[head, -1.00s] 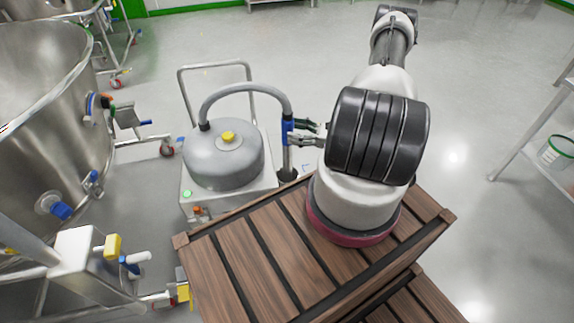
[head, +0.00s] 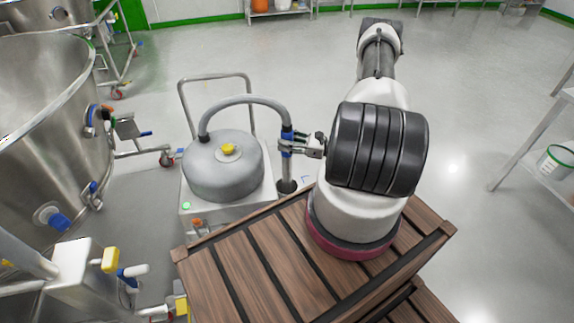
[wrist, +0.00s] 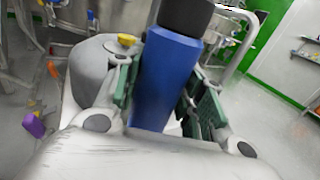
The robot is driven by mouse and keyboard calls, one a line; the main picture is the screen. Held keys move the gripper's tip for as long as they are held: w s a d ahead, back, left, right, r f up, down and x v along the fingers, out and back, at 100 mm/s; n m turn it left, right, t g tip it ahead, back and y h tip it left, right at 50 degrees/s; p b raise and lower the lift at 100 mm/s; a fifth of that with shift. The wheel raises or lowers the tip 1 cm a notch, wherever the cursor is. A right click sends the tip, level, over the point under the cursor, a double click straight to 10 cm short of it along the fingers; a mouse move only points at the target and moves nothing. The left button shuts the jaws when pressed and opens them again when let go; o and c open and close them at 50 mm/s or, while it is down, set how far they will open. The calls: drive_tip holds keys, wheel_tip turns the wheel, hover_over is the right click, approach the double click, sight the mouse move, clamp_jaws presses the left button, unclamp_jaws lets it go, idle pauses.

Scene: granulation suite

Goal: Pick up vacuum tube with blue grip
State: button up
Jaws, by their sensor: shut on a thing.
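The vacuum tube has a blue grip (head: 287,141) and stands upright at the right side of the grey vacuum unit (head: 222,170). A grey hose (head: 245,100) arches from the unit to the top of the tube. My gripper (head: 291,145) is shut on the blue grip from the right. In the wrist view the blue grip (wrist: 167,80) fills the middle between my green finger pads, with a black collar above it. The tube's lower end is at a dark round holder (head: 286,187) on the unit's side; I cannot tell whether it is clear of it.
A large steel vessel (head: 45,120) with valves stands at the left. A wooden slatted surface (head: 265,262) lies in front, beneath my arm. A shelf with a white bucket (head: 557,160) is at the right. Open grey floor lies behind the unit.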

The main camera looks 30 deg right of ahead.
drive_tip(key=shift+r, duration=0.1)
wheel_tip(320, 180, up, 20)
drive_tip(key=shift+r, duration=0.25)
idle(0.5)
drive_tip(key=shift+w+a, duration=0.1)
